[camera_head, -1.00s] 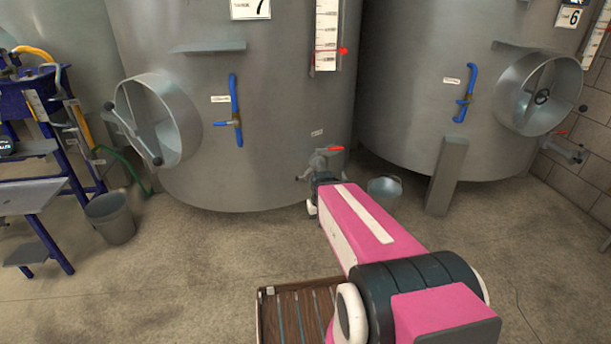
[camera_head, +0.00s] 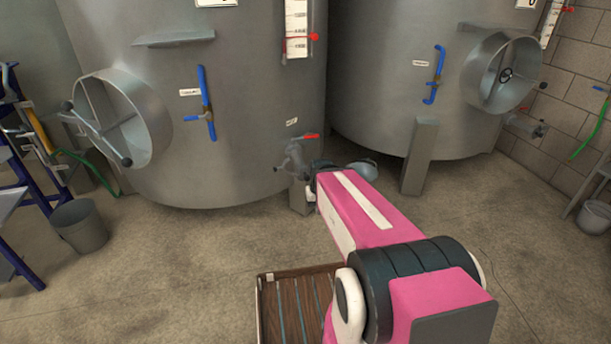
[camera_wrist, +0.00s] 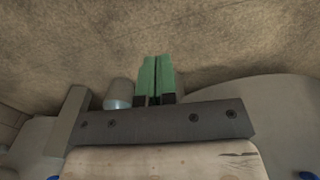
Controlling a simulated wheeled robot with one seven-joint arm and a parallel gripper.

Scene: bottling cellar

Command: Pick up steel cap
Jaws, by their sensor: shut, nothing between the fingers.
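I cannot make out a steel cap in either view. My gripper (camera_wrist: 155,62) shows in the wrist view with its two green fingers together and nothing between them. The fingers are seen against bare floor. In the head view my pink arm reaches forward toward the tanks, and my fingers are hidden behind it. A tank outlet valve with a red handle (camera_head: 295,158) sits low on the left tank (camera_head: 255,100), just left of my arm's far end.
The right tank (camera_head: 385,100) stands on a thick leg (camera_head: 420,157). A metal pail (camera_head: 362,170) is partly hidden behind my arm; it also shows in the wrist view (camera_wrist: 118,92). A grey bucket (camera_head: 80,227) and blue steps (camera_head: 25,150) stand left. Open floor lies between.

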